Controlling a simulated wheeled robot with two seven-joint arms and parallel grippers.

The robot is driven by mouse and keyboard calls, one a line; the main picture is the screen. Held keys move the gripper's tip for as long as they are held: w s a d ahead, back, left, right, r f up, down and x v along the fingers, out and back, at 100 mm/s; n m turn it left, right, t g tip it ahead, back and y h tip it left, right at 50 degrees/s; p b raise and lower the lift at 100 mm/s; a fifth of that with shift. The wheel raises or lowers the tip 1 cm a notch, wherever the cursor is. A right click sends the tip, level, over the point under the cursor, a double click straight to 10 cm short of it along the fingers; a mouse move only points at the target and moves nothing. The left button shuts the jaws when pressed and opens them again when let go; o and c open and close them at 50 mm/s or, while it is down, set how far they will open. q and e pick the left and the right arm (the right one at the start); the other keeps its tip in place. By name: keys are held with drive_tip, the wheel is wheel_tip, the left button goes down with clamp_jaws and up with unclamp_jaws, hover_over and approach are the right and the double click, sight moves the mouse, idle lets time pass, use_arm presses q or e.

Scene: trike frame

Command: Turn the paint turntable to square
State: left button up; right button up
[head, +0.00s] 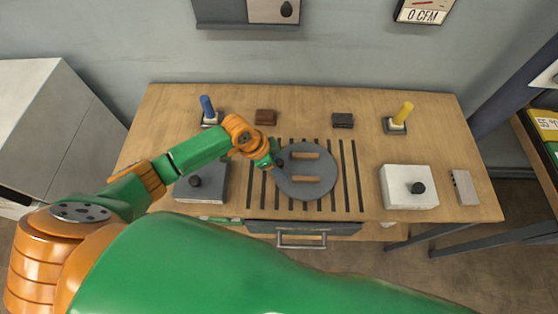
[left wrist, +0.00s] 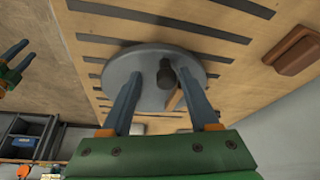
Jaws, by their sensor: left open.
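The paint turntable (head: 318,186) is a round grey disc near the front middle of the wooden table, carrying two light wooden bars. A dark knob stands up near its left edge; the knob (left wrist: 166,76) also shows in the left wrist view. My left gripper (head: 274,162) reaches the disc's left edge from the left. In the left wrist view its two blue fingers (left wrist: 160,98) are apart, with the knob beyond and between them; I cannot tell whether they touch it. My right gripper (left wrist: 14,62) shows small at the left edge of the left wrist view.
Dark slats (head: 346,175) run beneath the disc. A grey box (head: 208,187) and a white box (head: 402,178), each with a black knob, flank it. Blue (head: 208,108) and yellow (head: 402,114) handles stand at the back. A drawer (head: 300,229) is under the front edge.

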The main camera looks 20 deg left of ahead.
use_arm(q)
drive_tip(key=shift+w+d+f, duration=0.1)
drive_tip(key=shift+w+f, duration=0.45)
drive_tip(key=shift+w, duration=0.15)
drive_tip(key=shift+s+r, duration=0.15)
drive_tip(key=shift+s, duration=0.1)
clamp_jaws()
drive_tip(key=shift+w, duration=0.1)
idle(0.5)
